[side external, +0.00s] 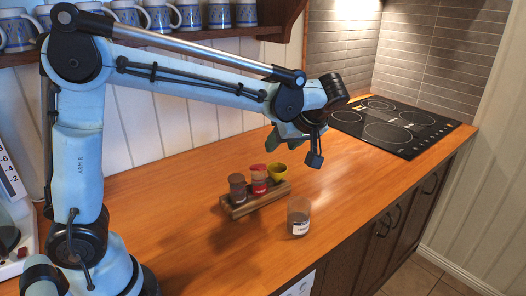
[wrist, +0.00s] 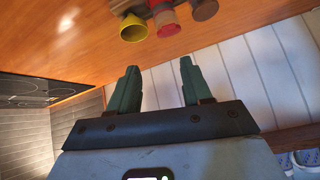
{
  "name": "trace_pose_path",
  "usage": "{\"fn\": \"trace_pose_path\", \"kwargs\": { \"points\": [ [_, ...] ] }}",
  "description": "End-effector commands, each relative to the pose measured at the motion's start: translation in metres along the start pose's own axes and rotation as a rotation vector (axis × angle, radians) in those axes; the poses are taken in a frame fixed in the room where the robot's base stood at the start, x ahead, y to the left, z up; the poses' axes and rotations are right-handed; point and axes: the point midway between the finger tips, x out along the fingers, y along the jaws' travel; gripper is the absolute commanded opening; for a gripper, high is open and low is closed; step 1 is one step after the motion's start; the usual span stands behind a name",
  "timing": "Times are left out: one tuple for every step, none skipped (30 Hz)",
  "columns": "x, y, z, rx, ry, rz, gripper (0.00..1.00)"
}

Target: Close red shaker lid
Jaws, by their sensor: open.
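The red shaker (side external: 259,184) stands in the middle of a small wooden rack on the counter. Its red lid (side external: 257,168) seems to stand raised at the back of the top, but it is too small to be sure. In the wrist view the red shaker (wrist: 166,22) shows at the top edge, partly cut off. My gripper (side external: 296,151) is open and empty, above and to the right of the rack, clear of the shakers. Its two green fingers (wrist: 158,66) are spread apart in the wrist view with nothing between them.
A brown shaker (side external: 237,187) stands left of the red one, and a yellow one (side external: 278,172) right of it, both close. The wooden rack (side external: 240,211) holds them. A glass jar (side external: 299,217) stands in front. A black cooktop (side external: 395,125) lies at right. Counter at left is clear.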

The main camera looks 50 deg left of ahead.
Motion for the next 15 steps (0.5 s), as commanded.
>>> {"fn": "trace_pose_path", "kwargs": {
  "points": [
    [-0.005,-0.008,-0.011,-0.017,-0.069,0.008,0.49],
    [-0.009,-0.012,-0.014,-0.025,-0.107,0.017,0.49],
    [-0.013,-0.016,-0.019,-0.036,-0.153,0.028,0.49],
    [-0.017,-0.019,-0.022,-0.045,-0.183,0.035,0.49],
    [-0.02,-0.022,-0.024,-0.052,-0.21,0.043,0.49],
    [-0.023,-0.025,-0.026,-0.061,-0.241,0.052,0.49],
    [-0.026,-0.027,-0.028,-0.066,-0.26,0.058,0.49],
    [-0.028,-0.029,-0.029,-0.071,-0.277,0.063,0.49],
    [-0.03,-0.031,-0.03,-0.077,-0.292,0.069,0.49],
    [-0.031,-0.031,-0.031,-0.08,-0.302,0.072,0.49],
    [-0.032,-0.032,-0.031,-0.082,-0.308,0.074,0.49],
    [-0.031,-0.032,-0.031,-0.083,-0.312,0.076,0.49],
    [-0.03,-0.032,-0.03,-0.084,-0.314,0.076,0.49],
    [-0.029,-0.032,-0.03,-0.084,-0.315,0.077,0.49],
    [-0.026,-0.031,-0.029,-0.084,-0.315,0.076,0.49]
  ]
}}
